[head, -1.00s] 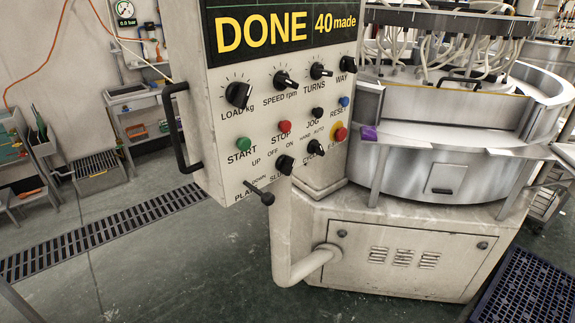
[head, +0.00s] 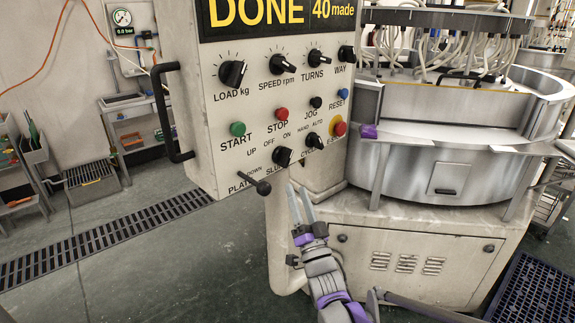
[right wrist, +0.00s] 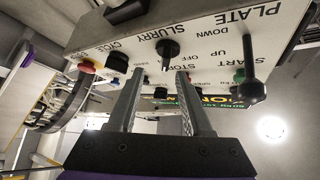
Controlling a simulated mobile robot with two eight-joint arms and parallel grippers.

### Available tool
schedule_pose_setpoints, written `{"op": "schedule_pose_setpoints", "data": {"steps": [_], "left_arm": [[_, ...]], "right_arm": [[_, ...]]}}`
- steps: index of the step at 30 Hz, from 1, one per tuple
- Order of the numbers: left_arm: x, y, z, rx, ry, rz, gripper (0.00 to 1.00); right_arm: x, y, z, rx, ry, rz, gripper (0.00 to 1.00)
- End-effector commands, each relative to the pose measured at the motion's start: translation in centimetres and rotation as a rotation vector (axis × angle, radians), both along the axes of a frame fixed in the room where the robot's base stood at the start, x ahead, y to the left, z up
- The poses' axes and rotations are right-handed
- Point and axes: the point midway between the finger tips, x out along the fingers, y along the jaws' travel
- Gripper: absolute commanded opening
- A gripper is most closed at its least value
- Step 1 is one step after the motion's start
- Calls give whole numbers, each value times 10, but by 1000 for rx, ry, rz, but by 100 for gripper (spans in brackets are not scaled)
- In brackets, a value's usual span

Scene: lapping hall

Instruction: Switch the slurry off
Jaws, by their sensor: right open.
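The slurry knob (head: 282,157) is a black rotary knob low on the cream control panel (head: 205,130), with OFF and ON printed above it. I cannot tell clearly which mark it points to. My right gripper (head: 300,191) is open and empty, just below the knob and the panel's lower edge. In the right wrist view, the slurry knob (right wrist: 168,50) stands beyond the fingertips of the right gripper (right wrist: 160,73), roughly in line with the gap between them. The fingers appear apart from it. My left gripper is not in view.
The black plate lever (head: 262,187) sticks out left of the gripper. The cycle knob (head: 312,141) and red-yellow emergency button (head: 339,128) are to the right. A black handle (head: 167,110) is on the panel's left side. The lapping machine (head: 425,170) stands behind.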

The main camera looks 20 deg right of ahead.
Motion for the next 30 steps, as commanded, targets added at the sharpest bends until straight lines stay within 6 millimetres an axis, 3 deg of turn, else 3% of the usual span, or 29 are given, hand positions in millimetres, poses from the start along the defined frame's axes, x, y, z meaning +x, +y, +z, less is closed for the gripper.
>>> {"op": "schedule_pose_setpoints", "data": {"steps": [8,21,30], "left_arm": [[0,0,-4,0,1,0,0],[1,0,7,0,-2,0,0],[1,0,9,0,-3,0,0]], "right_arm": [[6,-2,10,28,-132,44,50],[67,-3,58,26,-128,43,50],[84,-3,70,26,-127,42,50]]}}
